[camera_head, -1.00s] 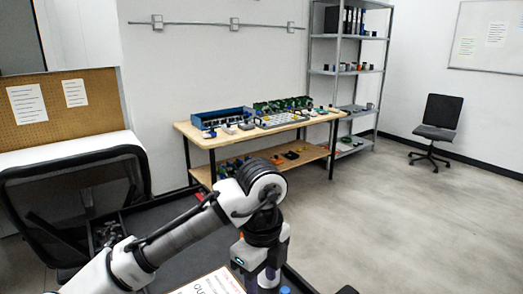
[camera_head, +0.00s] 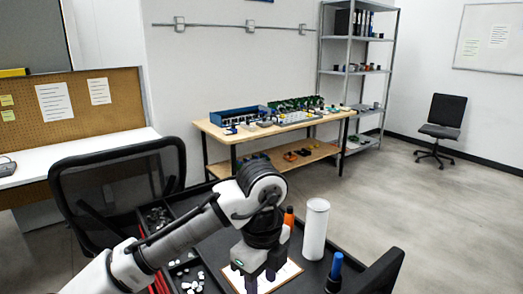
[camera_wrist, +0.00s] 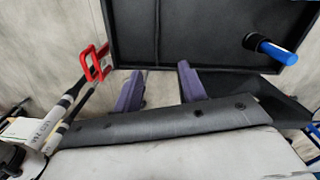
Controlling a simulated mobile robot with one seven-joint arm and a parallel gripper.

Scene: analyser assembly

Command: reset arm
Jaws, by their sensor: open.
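My arm reaches in from the bottom left in the head view, bent at a raised elbow, with its wrist pointing down. My gripper (camera_head: 258,284) hangs over a clipboard with white paper (camera_head: 288,272) at the bottom of the picture. In the wrist view my gripper (camera_wrist: 163,88) shows two purple fingers spread apart with nothing between them. Beyond the fingers is a black surface with a raised rim (camera_wrist: 205,40).
A white cylinder (camera_head: 315,230), an orange-topped item (camera_head: 289,217) and a blue-topped item (camera_head: 336,268) stand close right of my gripper. A mesh chair (camera_head: 120,185) is at left.

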